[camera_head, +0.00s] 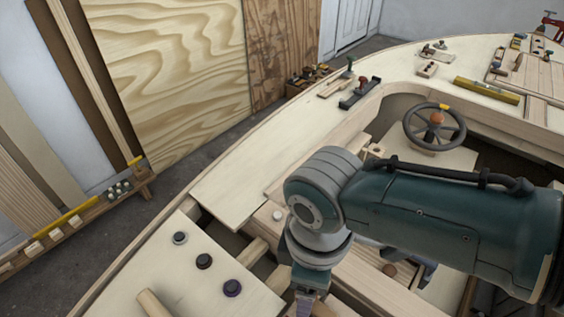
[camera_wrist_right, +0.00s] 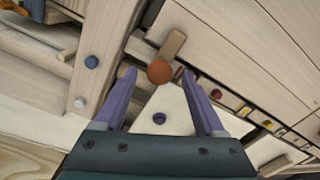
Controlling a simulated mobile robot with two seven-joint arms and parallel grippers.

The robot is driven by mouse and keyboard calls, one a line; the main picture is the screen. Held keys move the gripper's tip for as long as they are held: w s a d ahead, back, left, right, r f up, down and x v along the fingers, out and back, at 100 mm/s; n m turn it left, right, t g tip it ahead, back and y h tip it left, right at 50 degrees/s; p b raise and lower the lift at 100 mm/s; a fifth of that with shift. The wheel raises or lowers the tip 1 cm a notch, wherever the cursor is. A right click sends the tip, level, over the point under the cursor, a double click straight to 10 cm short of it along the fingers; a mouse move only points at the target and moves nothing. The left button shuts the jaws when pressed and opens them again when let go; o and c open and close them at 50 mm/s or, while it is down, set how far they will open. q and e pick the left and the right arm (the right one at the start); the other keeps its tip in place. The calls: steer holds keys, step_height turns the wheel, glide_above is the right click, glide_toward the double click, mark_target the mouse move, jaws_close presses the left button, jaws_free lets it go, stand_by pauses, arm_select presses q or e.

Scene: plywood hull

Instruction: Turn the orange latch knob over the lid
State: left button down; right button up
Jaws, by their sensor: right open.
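The orange latch knob (camera_wrist_right: 160,71) shows in the right wrist view, with a light wooden bar (camera_wrist_right: 173,44) beside it pointing up in the picture. My right gripper (camera_wrist_right: 161,74) is open, its two purple fingers pointing toward the knob, one to each side of it in the picture. I cannot tell how deep the fingertips reach or whether they touch it. A pale panel (camera_wrist_right: 174,104) with a dark knob (camera_wrist_right: 159,118) shows between the fingers; it may be the lid. In the head view my right arm covers much of this area. My left gripper is not in view.
In the head view a steering wheel (camera_head: 434,127) stands behind my arm, and several dark knobs (camera_head: 204,261) sit on the front panel.

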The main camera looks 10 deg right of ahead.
step_height(320, 180, up, 9)
steer(key=p, duration=0.3)
